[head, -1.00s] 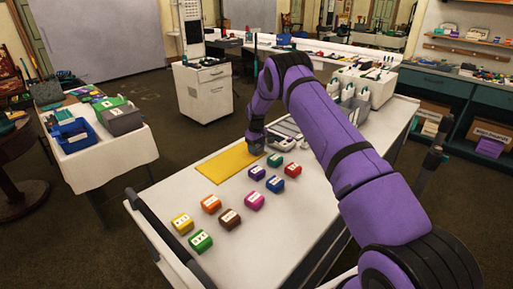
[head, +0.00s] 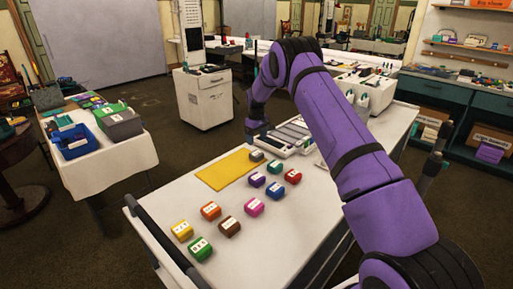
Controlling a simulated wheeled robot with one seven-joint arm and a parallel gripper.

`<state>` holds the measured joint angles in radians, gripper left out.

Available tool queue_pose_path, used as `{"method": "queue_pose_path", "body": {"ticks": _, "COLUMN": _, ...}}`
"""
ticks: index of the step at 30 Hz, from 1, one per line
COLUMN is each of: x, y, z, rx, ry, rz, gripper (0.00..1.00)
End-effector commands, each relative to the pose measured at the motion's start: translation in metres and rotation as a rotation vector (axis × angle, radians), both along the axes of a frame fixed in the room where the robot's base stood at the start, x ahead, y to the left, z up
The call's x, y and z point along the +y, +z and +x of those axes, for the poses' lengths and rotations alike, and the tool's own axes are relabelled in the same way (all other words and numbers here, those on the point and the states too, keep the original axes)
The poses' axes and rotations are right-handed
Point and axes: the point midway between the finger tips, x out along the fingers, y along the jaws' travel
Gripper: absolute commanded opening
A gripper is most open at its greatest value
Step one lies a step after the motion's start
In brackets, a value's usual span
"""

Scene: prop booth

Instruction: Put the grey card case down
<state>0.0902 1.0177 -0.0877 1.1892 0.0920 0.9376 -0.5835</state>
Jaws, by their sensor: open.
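The grey card case (head: 257,156) is small and dark grey. It rests at the far right corner of the yellow mat (head: 222,171) on the white table. My gripper (head: 257,135) is behind and above the case in the picture, apart from it, and open. Its fingers are small and dark here, and nothing shows between them.
Several coloured cases, among them a purple one (head: 257,180) and a green one (head: 199,248), stand on the white table (head: 285,225) in front of the mat. A compartment tray (head: 290,137) lies right of my gripper. The front right of the table is clear.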

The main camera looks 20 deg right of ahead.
Motion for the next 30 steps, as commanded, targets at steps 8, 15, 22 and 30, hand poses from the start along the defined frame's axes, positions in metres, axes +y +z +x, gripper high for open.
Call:
{"method": "queue_pose_path", "body": {"ticks": 8, "x": 0.000, "y": 0.030, "z": 0.000, "rx": 0.000, "ry": 0.000, "rz": 0.001, "gripper": 0.80}}
{"method": "queue_pose_path", "body": {"ticks": 15, "x": 0.002, "y": 0.045, "z": -0.002, "rx": -0.007, "ry": -0.005, "rz": 0.001, "gripper": 0.80}}
{"method": "queue_pose_path", "body": {"ticks": 22, "x": 0.012, "y": 0.112, "z": -0.025, "rx": -0.046, "ry": -0.041, "rz": 0.003, "gripper": 0.80}}
{"method": "queue_pose_path", "body": {"ticks": 30, "x": 0.028, "y": 0.197, "z": -0.073, "rx": -0.099, "ry": -0.093, "rz": 0.010, "gripper": 0.80}}
